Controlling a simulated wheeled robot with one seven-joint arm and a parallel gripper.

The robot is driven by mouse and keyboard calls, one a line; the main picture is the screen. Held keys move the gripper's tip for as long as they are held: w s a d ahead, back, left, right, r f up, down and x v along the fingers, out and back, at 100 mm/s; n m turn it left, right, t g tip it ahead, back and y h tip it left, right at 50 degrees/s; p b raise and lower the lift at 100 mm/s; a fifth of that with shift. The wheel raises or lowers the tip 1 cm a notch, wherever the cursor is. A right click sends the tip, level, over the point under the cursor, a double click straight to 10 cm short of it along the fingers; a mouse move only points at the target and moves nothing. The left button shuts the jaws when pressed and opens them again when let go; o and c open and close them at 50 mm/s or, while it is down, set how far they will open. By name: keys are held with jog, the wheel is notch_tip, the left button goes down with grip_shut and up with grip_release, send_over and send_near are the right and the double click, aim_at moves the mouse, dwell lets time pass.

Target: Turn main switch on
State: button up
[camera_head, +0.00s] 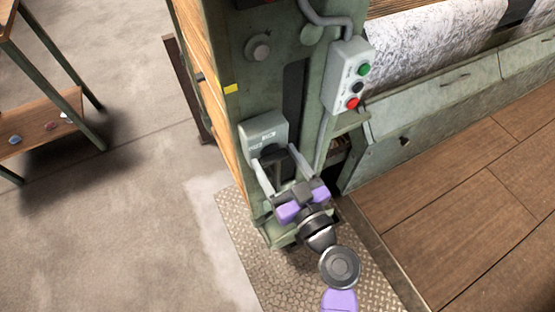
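The main switch is a grey-green box (262,128) on the lower front of the green machine frame, with small labels on its face. A dark rotary knob (270,152) sits at its lower part. My gripper (272,155) reaches up to it from below, its two pale fingers spread wide. One fingertip is on each side of the knob. I cannot tell whether either finger touches it. The knob's exact angle is hard to read, as it is dark and partly between the fingers.
A control box (349,78) with green, black and red buttons hangs up and right of the switch. The machine's green column (285,60) stands close behind. A patterned metal plate (240,225) lies below. A shelf (40,125) stands at left, with open floor between.

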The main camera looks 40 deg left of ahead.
jog(key=c, duration=0.9)
jog(key=shift+f+m, duration=0.1)
jog(key=shift+m, duration=0.3)
jog(key=m+b, duration=0.2)
jog(key=m, duration=0.2)
jog(key=shift+w+d, duration=0.1)
jog(key=shift+w, duration=0.05)
jog(key=m, duration=0.9)
jog(key=shift+w, duration=0.1)
jog(key=m+p, duration=0.1)
jog(key=m, duration=0.3)
jog(key=shift+f, duration=0.2)
jog(key=shift+d+m, duration=0.1)
jog(key=shift+m, duration=0.2)
jog(key=o, duration=1.4)
